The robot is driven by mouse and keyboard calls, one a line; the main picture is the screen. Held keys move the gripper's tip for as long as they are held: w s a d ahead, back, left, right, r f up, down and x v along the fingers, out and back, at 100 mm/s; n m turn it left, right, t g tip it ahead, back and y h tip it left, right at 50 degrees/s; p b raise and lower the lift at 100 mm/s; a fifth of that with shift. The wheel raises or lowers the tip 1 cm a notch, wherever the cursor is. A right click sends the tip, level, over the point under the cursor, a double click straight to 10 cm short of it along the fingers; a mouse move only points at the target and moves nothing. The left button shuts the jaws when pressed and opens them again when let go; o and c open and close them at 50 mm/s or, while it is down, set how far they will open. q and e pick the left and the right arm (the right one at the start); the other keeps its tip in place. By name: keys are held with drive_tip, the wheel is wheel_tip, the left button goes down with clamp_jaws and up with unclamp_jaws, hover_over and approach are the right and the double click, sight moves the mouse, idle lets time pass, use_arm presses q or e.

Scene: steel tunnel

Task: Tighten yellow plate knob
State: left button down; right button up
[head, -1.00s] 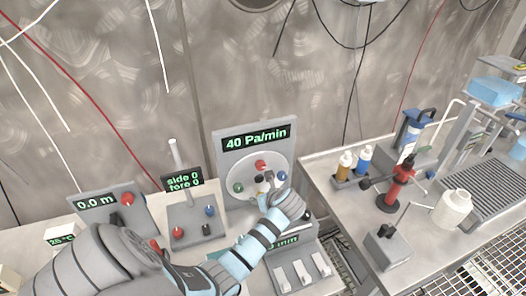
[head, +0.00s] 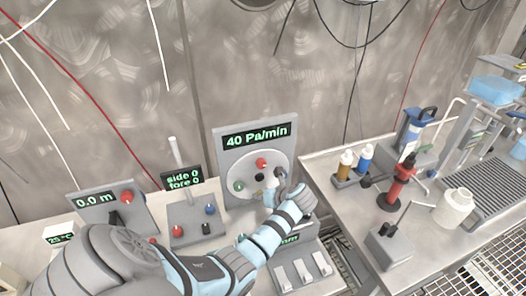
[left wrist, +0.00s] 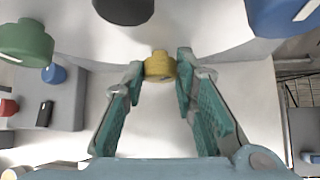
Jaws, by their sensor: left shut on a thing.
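The yellow knob (left wrist: 160,66) sits low on a round pale plate, between a green knob (left wrist: 25,42), a black knob (left wrist: 124,8) and a blue knob (left wrist: 283,16). My left gripper (left wrist: 161,68) is shut on the yellow knob, one finger against each side. In the head view my left gripper (head: 271,193) is at the lower part of the plate (head: 284,162) and hides the yellow knob. The panel's display (head: 256,136) reads 40 Pa/min. The red knob (head: 261,162) is at the top of the plate. My right gripper is not in view.
A smaller panel (head: 197,228) with red, blue and black knobs stands to the left. Pale levers (head: 302,270) are below the plate. A side table at right holds bottles (head: 345,163), a red tool (head: 400,185) and a white jar (head: 454,206).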

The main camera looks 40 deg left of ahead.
use_arm(q)
drive_tip(key=shift+w+f+m+g+y+b, duration=0.2)
drive_tip(key=shift+f+m+g+y+b, duration=0.1)
drive_tip(key=shift+g+b, duration=0.15)
drive_tip(key=shift+s+d+r, duration=0.1)
drive_tip(key=shift+s+r, duration=0.05)
drive_tip(key=shift+r, duration=0.15)
drive_tip(key=c, duration=1.3)
unclamp_jaws()
drive_tip(key=shift+d, duration=0.1)
drive_tip(key=w+v, duration=0.1)
drive_tip(key=v, duration=1)
drive_tip(key=shift+s+d+r, duration=0.3)
drive_tip(key=shift+s, duration=0.1)
